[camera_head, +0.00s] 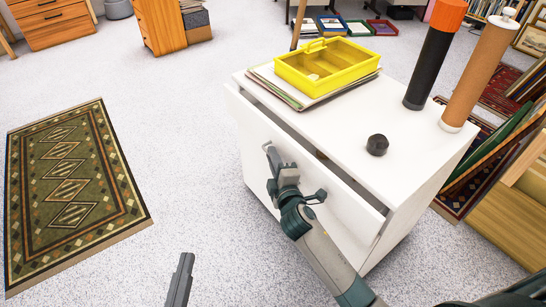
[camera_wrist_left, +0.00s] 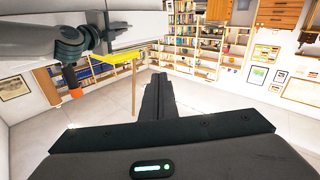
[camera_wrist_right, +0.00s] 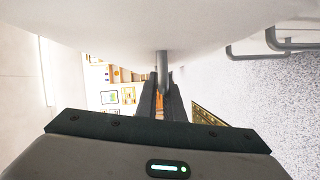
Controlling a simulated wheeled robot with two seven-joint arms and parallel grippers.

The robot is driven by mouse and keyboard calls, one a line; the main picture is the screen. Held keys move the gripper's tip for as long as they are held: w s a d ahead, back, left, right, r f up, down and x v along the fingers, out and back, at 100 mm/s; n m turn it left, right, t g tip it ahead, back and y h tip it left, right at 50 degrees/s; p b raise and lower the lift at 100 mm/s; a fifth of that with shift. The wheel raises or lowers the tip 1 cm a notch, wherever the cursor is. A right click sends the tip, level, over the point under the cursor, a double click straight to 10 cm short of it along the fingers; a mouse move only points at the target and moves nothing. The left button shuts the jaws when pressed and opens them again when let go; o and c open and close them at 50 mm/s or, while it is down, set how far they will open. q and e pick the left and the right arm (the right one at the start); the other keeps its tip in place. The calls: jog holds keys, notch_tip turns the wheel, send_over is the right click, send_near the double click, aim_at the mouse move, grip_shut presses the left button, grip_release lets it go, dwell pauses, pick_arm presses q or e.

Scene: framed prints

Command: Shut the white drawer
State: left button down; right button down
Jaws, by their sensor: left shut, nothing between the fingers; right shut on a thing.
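The white drawer (camera_head: 343,208) is at the top of a white cabinet (camera_head: 405,165). It stands partly open, with a dark gap between its front and the cabinet top. My right gripper (camera_head: 272,160) is at the drawer front. In the right wrist view its fingers (camera_wrist_right: 162,95) are shut on the grey drawer handle (camera_wrist_right: 163,66), whose middle they partly hide. My left gripper (camera_head: 186,262) is shut and empty, low over the floor to the left of the cabinet. Its closed fingers also show in the left wrist view (camera_wrist_left: 159,92).
On the cabinet top are a yellow tray (camera_head: 345,70) on papers, a dark knob-like object (camera_head: 377,145), a black-and-orange cylinder (camera_head: 432,65) and a brown tube (camera_head: 478,75). A patterned rug (camera_head: 70,190) lies left. The floor between rug and cabinet is clear. Frames lean at right.

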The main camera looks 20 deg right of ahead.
aim_at(282, 152)
jog(key=shift+d, duration=0.1)
